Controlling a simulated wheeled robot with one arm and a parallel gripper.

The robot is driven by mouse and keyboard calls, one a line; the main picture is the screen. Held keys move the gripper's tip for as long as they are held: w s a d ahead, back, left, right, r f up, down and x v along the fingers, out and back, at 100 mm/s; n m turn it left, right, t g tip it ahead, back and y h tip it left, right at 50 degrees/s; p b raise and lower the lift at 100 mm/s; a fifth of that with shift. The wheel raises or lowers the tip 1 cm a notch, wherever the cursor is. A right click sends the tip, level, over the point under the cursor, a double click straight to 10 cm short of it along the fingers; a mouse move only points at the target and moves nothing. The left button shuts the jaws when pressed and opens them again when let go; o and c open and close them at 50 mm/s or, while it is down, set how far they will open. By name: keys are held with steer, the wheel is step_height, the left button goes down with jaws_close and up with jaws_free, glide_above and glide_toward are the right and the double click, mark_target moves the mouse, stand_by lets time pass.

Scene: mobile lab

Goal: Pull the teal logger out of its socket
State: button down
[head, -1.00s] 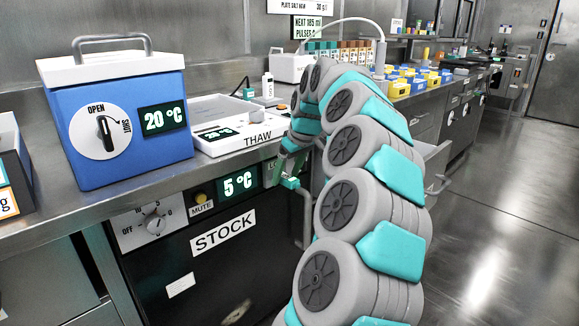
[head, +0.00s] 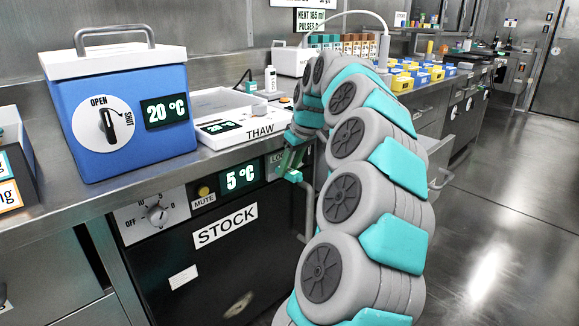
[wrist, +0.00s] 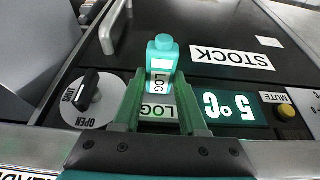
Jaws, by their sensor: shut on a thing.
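The teal logger (wrist: 162,58) is a small upright block with a narrower cap and a pale label marked LOG. It shows beyond my fingertips in the wrist view and as a small teal bit (head: 293,176) in the head view. My gripper (wrist: 160,78) has its green fingers on either side of the logger and is shut on it. In the head view my gripper (head: 286,168) is low at the STOCK unit's front panel, right of the 5 °C display (head: 241,177). A LOG label (wrist: 158,112) shows on the panel between my fingers. The socket is hidden, so I cannot tell how deep the logger sits.
The STOCK door (head: 220,262) has a bar handle (wrist: 113,28) close by. A dial (wrist: 88,92) and a yellow MUTE button (wrist: 287,110) flank the display. A blue box (head: 125,125) and white THAW unit (head: 240,130) stand on the counter above. Open floor lies right.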

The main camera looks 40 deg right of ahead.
mark_target(299, 175)
steer(key=shift+s, duration=0.45)
stand_by(0.3)
steer(key=shift+s+d+b, duration=0.15)
steer(key=shift+s+b, duration=0.75)
steer(key=shift+s, duration=0.65)
